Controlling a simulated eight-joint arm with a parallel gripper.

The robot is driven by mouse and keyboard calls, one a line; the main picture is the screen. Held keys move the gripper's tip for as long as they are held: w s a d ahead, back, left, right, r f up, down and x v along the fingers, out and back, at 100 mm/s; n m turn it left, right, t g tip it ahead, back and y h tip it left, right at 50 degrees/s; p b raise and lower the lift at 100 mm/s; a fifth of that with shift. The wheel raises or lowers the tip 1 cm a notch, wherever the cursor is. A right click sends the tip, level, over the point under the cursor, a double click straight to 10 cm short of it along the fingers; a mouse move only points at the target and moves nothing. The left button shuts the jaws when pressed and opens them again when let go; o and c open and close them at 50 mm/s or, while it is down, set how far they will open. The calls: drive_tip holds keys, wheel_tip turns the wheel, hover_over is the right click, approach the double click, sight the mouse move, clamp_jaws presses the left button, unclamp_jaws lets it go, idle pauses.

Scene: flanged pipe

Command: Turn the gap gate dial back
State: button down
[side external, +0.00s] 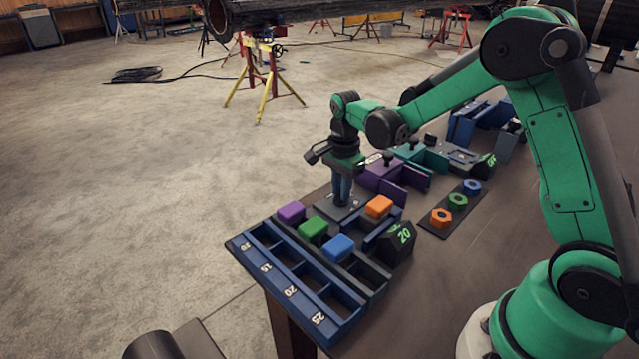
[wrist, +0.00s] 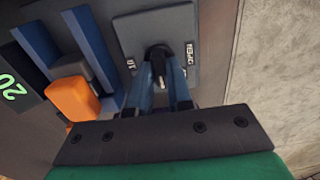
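The gap gate dial (wrist: 158,52) is a dark knob with a light pointer on a grey square plate (wrist: 178,22). White markings show on the plate, "10" at left and a word at right, partly hidden. In the side external view the plate (side external: 336,211) lies at the table's left edge, and my gripper hides the knob. My gripper (side external: 342,203) points straight down over it. In the wrist view its two blue fingers (wrist: 160,72) stand on either side of the knob, close to it. I cannot tell whether they press on it.
An orange block (side external: 379,206) sits in a blue channel beside the plate. Purple (side external: 291,212), green (side external: 312,230) and blue (side external: 339,247) blocks sit by a numbered blue rack (side external: 284,272). A black "20" block (side external: 399,242) and a purple fixture (side external: 386,176) stand close by.

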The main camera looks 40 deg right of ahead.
idle(0.4)
drive_tip(key=n, duration=0.4)
drive_tip(key=shift+n, duration=2.9)
drive_tip(key=c, duration=0.8)
unclamp_jaws()
drive_tip(key=shift+r, duration=2.85)
